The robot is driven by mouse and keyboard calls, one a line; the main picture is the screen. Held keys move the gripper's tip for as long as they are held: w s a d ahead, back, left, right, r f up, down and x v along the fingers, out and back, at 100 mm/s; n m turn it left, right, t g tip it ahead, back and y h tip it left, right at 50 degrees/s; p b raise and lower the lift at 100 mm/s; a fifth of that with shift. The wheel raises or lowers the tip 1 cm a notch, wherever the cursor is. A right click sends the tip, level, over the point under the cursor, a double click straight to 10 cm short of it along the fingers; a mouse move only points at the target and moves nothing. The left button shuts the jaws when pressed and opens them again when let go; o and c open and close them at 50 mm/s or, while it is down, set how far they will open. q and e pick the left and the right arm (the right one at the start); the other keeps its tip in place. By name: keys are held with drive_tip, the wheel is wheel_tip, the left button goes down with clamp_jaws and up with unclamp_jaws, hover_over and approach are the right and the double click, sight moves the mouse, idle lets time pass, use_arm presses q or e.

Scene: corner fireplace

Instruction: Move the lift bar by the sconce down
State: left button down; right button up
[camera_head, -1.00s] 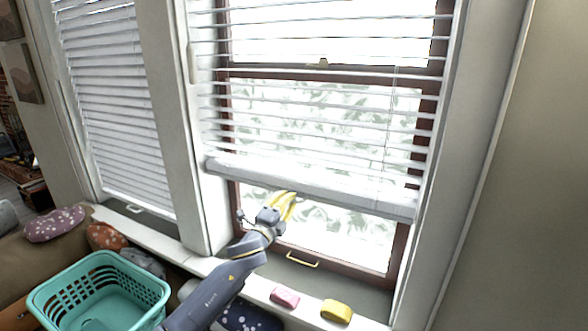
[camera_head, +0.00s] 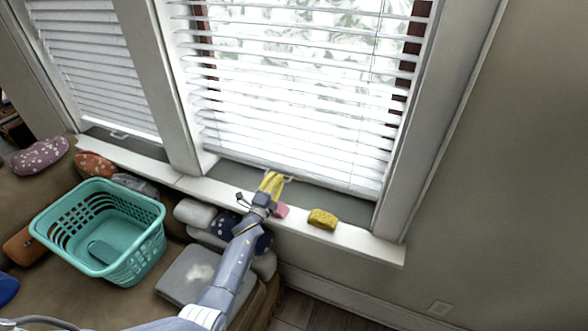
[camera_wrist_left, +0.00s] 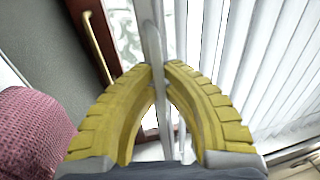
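The white slatted blind (camera_head: 300,118) on the right window hangs low, its lower edge close above the grey inner sill. Its pale lift bar (camera_head: 289,179) is at the bottom, partly hidden by the yellow fingers of my left gripper (camera_head: 272,180). In the left wrist view the bar (camera_wrist_left: 152,38) runs between the two yellow fingertips (camera_wrist_left: 160,68), which close on it from both sides. No sconce shows. My right gripper is in neither view.
A pink sponge (camera_head: 281,211) and a yellow sponge (camera_head: 322,219) lie on the white ledge (camera_head: 365,243), the pink one near my gripper. A teal basket (camera_head: 95,265) sits on the couch at left. A second blind (camera_head: 95,75) hangs at left.

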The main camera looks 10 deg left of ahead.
use_arm(q)
drive_tip(key=shift+f, duration=0.6)
drive_tip(key=c, duration=1.5)
unclamp_jaws()
drive_tip(key=shift+r, duration=0.1)
drive_tip(key=shift+s, duration=0.15)
drive_tip(key=v, duration=1.1)
drive_tip(key=shift+s+a, duration=0.2)
drive_tip(key=shift+s, duration=0.15)
drive_tip(key=shift+o, duration=0.2)
